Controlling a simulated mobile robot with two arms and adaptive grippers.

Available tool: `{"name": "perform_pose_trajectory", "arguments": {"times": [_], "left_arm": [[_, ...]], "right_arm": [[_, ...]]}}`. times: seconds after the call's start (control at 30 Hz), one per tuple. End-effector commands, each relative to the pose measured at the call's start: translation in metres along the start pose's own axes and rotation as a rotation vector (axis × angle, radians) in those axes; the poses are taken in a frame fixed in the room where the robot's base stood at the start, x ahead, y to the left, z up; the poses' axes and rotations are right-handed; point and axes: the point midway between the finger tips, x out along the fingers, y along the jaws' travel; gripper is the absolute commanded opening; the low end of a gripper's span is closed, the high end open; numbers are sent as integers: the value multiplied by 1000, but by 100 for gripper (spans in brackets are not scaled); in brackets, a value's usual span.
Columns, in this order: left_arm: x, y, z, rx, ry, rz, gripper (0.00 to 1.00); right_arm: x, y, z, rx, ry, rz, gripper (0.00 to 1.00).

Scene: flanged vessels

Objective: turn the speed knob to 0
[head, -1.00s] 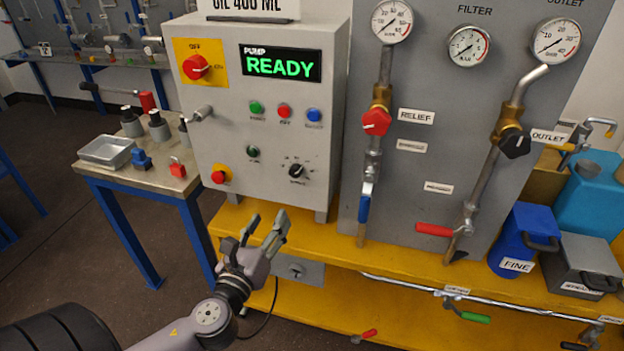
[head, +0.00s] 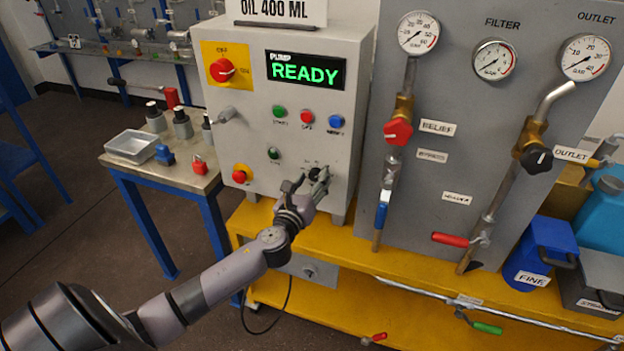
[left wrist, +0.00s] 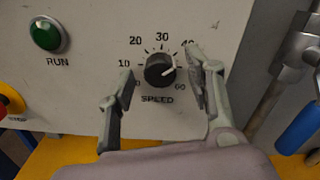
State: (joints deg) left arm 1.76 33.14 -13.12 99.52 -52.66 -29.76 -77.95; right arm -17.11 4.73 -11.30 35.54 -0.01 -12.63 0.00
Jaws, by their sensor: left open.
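The speed knob is a small black dial on the grey pump control box (head: 345,110). In the left wrist view the knob (left wrist: 160,70) sits inside a scale running from 0 to 60, with its white pointer line toward the upper right, between 40 and 60. My left gripper (head: 304,184) is at the lower right of the box front, partly covering the knob in the head view. In the left wrist view its fingers (left wrist: 155,88) are open on both sides of the knob, with visible gaps; contact does not show. My right gripper is not in view.
A green RUN button (left wrist: 47,34) is left of the knob. A red emergency button (head: 240,173) is lower left on the box. The yellow bench (head: 262,222) lies below. A blue-handled valve (head: 381,212) stands to the right.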

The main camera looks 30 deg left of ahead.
Motion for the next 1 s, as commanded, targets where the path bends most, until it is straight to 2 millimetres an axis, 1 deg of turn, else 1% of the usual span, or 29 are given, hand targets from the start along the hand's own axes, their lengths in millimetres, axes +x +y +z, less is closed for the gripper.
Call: {"name": "perform_pose_trajectory", "arguments": {"times": [0.27, 0.3, 1.0], "left_arm": [[2, 0, 0, 0, 0, 0, 48], [2, 0, 0, 0, 0, 0, 46], [2, 0, 0, 0, 0, 0, 0]], "right_arm": [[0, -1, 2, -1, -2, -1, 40], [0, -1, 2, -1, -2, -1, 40], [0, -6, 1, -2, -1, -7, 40]]}}
